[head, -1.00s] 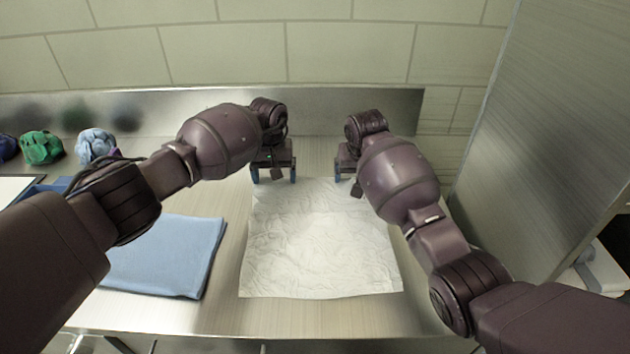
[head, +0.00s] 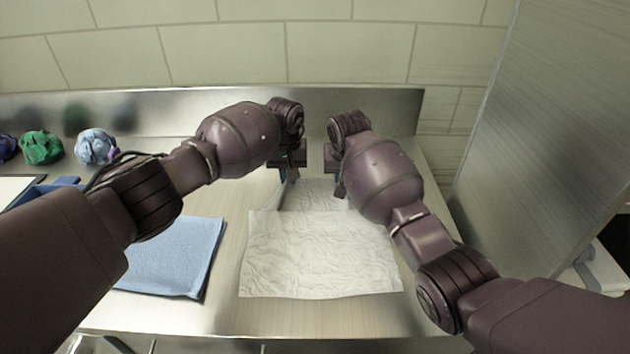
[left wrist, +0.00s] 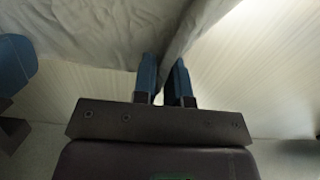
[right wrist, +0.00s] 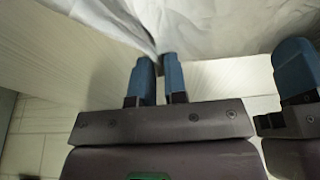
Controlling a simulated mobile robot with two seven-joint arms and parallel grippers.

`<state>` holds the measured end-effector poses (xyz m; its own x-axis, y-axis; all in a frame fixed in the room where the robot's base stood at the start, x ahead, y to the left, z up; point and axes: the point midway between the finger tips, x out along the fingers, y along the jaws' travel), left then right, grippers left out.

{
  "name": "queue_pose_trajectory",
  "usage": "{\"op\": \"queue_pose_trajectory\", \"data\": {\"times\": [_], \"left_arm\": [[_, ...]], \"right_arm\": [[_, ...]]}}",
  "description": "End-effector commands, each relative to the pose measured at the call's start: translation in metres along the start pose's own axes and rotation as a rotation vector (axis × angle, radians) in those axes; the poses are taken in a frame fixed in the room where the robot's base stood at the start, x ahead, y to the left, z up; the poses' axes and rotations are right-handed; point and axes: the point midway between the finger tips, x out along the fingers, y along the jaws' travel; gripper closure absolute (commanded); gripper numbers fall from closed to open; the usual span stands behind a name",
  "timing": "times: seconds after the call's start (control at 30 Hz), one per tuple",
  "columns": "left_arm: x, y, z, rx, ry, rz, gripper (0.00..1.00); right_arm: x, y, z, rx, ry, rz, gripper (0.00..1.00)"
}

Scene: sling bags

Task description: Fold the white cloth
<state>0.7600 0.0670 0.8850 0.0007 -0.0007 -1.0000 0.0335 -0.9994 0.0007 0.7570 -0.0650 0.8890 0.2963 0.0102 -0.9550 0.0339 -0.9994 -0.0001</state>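The wrinkled white cloth (head: 322,258) lies on the metal counter in the head view, its near part flat. Its far part is raised and narrowed between my grippers. My left gripper (head: 287,174) is at the far left of the cloth; the left wrist view shows its blue fingers (left wrist: 164,66) shut on a gathered fold (left wrist: 187,30). My right gripper (head: 338,187), partly hidden by its arm, is at the far right; the right wrist view shows its fingers (right wrist: 158,64) shut on a cloth corner (right wrist: 145,35). The two grippers are close together.
A folded blue cloth (head: 172,262) lies left of the white one. Green (head: 42,147) and light blue (head: 96,146) crumpled bundles sit at the back left. A metal backsplash (head: 220,108) runs behind, and a tall metal panel (head: 520,150) stands on the right.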

Motion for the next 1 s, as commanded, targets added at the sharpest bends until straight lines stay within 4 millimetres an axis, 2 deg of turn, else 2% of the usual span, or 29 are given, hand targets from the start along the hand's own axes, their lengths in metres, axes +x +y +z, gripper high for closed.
{"op": "queue_pose_trajectory", "data": {"times": [0.13, 0.5, 1.0], "left_arm": [[0.006, 0.004, 0.002, 0.000, -0.007, -0.001, 1.00], [0.003, 0.003, 0.002, -0.001, -0.006, -0.002, 1.00], [-0.044, 0.001, 0.003, -0.003, 0.013, -0.008, 1.00]], "right_arm": [[0.005, -0.003, 0.003, 0.000, -0.008, 0.000, 1.00], [0.003, -0.003, 0.003, 0.000, -0.008, 0.001, 1.00], [-0.040, -0.004, -0.009, -0.003, 0.004, 0.003, 1.00]]}}
